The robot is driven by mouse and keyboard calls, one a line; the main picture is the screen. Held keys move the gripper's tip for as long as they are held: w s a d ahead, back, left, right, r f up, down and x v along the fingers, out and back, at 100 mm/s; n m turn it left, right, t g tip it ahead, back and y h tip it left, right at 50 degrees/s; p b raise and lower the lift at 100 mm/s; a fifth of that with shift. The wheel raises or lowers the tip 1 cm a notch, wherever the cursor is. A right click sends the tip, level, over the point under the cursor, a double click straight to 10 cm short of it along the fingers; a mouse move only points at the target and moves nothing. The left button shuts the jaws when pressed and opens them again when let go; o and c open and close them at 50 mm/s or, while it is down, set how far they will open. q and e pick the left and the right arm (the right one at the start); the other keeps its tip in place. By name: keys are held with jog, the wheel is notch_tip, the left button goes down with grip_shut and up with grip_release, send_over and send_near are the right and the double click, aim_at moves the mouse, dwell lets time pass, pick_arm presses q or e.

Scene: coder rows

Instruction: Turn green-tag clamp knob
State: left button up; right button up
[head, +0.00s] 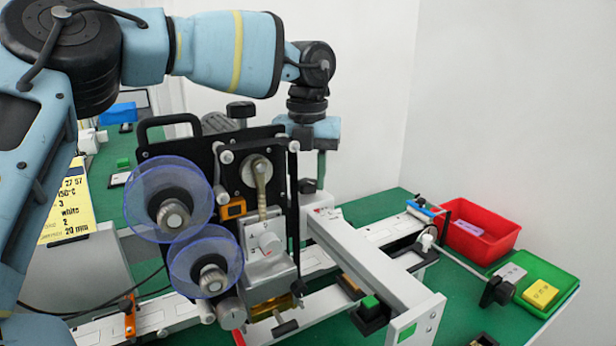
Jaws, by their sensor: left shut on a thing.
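My left gripper (318,150) reaches down from the upper left, behind the right edge of the black coder plate (272,150). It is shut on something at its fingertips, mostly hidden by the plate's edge. A dark knob (307,186) shows just below the fingers, above the white clamp block and beam, and seems to be the held thing. I cannot see a green tag on it. My right gripper is not in view.
Two clear-flanged reels (152,183) stick out at the plate's left front. A red bin (480,222) and a green tray (562,283) stand at the right. Green table between is partly clear.

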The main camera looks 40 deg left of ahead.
aim_at(307, 182)
pick_arm(q)
jog(key=shift+m+b, duration=0.5)
jog(key=shift+m, duration=1.6)
jog(key=o, duration=1)
jog(key=shift+r, duration=0.1)
notch_tip(307, 182, up, 8)
jog(key=shift+f+p, duration=0.15)
jog(key=shift+p, duration=0.2)
